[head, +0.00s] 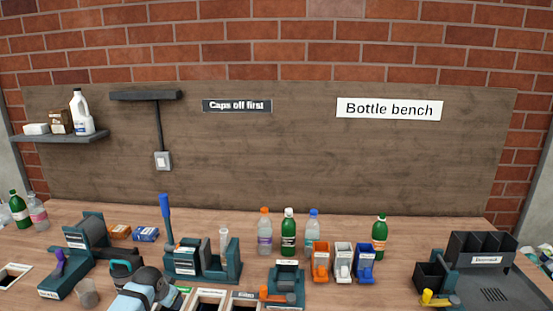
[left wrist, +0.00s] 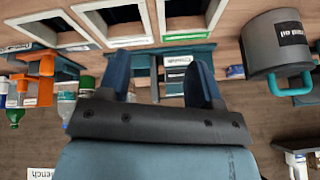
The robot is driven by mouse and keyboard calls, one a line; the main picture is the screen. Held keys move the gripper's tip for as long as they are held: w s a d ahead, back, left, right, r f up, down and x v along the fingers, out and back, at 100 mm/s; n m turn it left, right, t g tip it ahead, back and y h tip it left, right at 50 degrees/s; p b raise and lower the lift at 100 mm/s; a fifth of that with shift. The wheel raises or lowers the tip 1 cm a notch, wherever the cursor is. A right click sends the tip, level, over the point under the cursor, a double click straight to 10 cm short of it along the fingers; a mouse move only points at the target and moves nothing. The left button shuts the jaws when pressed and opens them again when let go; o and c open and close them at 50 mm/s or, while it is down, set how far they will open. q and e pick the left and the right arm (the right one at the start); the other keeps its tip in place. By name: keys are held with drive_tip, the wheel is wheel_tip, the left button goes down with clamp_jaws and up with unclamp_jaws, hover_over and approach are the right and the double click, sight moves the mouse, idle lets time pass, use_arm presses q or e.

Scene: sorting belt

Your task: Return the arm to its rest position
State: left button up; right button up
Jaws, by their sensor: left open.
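My left arm (head: 146,288) shows at the bottom of the head view, left of centre, with its grey and pale blue links low over the front of the bench. In the left wrist view my left gripper (left wrist: 161,78) has its two dark blue fingers wide apart, with nothing held between them. Beyond the fingers lie a teal fixture with white labels (left wrist: 178,75) and white-framed openings (left wrist: 112,22). The fingertips cannot be made out clearly in the head view. My right gripper is in neither view.
Several capped bottles (head: 288,232) stand at the back of the bench. A teal stand with a blue upright (head: 205,262) is close to the arm. Orange, white and blue holders (head: 342,262) and a dark tray (head: 490,280) are rightward. A grey container (left wrist: 274,42) is near the gripper.

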use_arm(q)
drive_tip(key=s+d+f+t+h, duration=0.1)
drive_tip(key=s+d+f, duration=0.25)
drive_tip(key=s, duration=0.35)
drive_tip(key=s+d+f+t, duration=0.1)
drive_tip(key=s+d+f, duration=0.1)
drive_tip(key=s+f, duration=0.35)
drive_tip(key=s+d+f+h, duration=0.1)
drive_tip(key=s+d+f, duration=0.1)
drive_tip(key=s, duration=0.6)
drive_tip(key=s+d+r+t, duration=0.1)
drive_tip(key=s+d, duration=0.1)
drive_tip(key=s, duration=0.8)
drive_tip(key=s+d+r+n+t+h, duration=0.1)
drive_tip(key=s+d+r+t, duration=0.1)
drive_tip(key=s, duration=0.8)
drive_tip(key=shift+s+d+r, duration=0.3)
drive_tip(key=shift+d, duration=0.3)
